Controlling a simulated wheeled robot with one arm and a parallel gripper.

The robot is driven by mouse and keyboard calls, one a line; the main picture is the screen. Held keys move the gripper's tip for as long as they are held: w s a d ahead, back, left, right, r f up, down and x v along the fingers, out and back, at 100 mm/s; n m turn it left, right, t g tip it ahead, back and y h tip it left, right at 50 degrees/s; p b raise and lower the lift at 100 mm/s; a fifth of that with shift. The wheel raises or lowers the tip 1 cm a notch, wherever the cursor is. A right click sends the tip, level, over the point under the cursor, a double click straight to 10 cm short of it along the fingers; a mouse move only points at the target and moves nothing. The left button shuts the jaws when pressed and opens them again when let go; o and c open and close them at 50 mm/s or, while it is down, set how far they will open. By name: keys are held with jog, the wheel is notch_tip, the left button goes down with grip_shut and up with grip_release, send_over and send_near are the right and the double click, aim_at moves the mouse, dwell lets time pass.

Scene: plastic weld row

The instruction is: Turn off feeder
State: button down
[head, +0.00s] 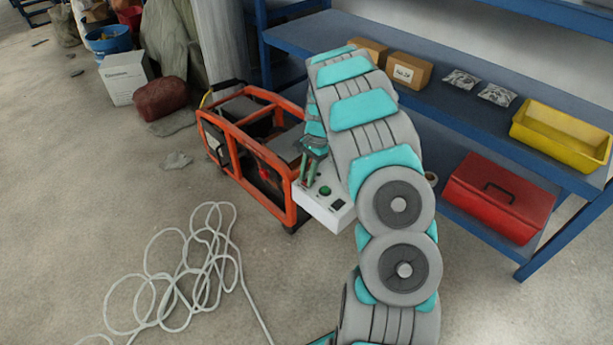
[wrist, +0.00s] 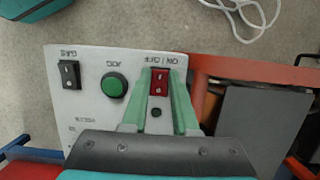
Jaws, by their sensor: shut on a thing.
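The feeder's white control panel (wrist: 90,108) shows in the wrist view with upside-down lettering. Its red ON/OFF rocker switch (wrist: 159,76) sits at the panel's right side. My gripper (wrist: 160,90) has its two green fingers on either side of this switch, closed on it. A round green JOG button (wrist: 115,85) and a black GAS rocker switch (wrist: 69,74) lie to the left. In the head view my gripper (head: 308,174) is at the left end of the white panel (head: 325,212), and the red switch is hidden there. I cannot tell which way the red switch is tipped.
The panel is on an orange-framed machine (head: 233,152). A blue shelf (head: 465,120) stands right with boxes, a yellow bin (head: 561,132) and a red toolbox (head: 498,200). A pale hose (head: 190,265) lies coiled on the floor at the left front.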

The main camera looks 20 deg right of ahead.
jog(key=c, duration=0.7)
grip_release()
jog(key=v, duration=0.7)
jog(key=shift+r+b, duration=0.15)
jog(key=shift+b, duration=0.25)
jog(key=shift+r, duration=0.2)
